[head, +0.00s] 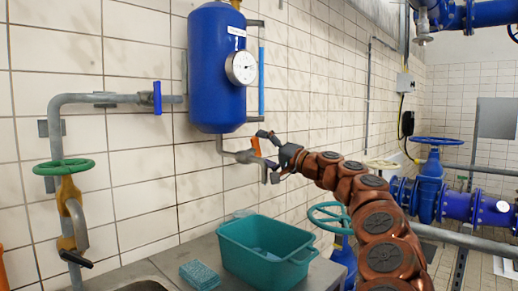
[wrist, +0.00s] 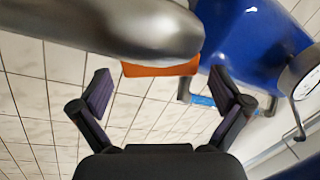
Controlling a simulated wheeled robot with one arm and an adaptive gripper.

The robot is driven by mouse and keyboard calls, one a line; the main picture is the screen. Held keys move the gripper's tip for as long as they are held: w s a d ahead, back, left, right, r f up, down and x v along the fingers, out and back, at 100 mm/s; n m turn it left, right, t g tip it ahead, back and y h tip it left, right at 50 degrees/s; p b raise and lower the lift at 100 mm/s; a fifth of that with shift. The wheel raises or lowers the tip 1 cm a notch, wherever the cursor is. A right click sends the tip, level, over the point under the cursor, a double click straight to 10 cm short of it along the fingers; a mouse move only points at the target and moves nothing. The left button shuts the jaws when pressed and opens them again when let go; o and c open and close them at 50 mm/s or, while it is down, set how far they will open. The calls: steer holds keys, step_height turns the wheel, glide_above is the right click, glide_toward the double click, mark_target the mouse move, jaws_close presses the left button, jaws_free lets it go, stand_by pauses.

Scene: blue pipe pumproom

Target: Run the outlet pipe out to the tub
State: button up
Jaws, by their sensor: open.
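The grey metal outlet pipe (head: 238,155) comes down under the blue tank (head: 216,75) and bends right along the wall, with an orange handle (head: 256,146) near its end. My gripper (head: 268,156) is open at this end, above the teal tub (head: 258,264). In the wrist view, a grey metal pipe part (wrist: 120,25) and an orange piece (wrist: 160,68) lie ahead of the open fingers (wrist: 162,82), with nothing visible between them. The blue tank (wrist: 250,38) is behind. I cannot tell whether a finger touches the pipe. The tub stands on the counter, below and right of the tank.
A blue sponge-like block (head: 200,274) lies left of the tub on the counter (head: 205,246). A tap with a green wheel (head: 64,166) stands at the left. A teal handwheel (head: 328,217) is close to the tub's right. A round gauge (head: 241,68) sits on the tank.

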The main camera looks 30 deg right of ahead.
steer(key=v, duration=0.9)
steer(key=shift+s+d, duration=0.15)
steer(key=shift+s, duration=0.2)
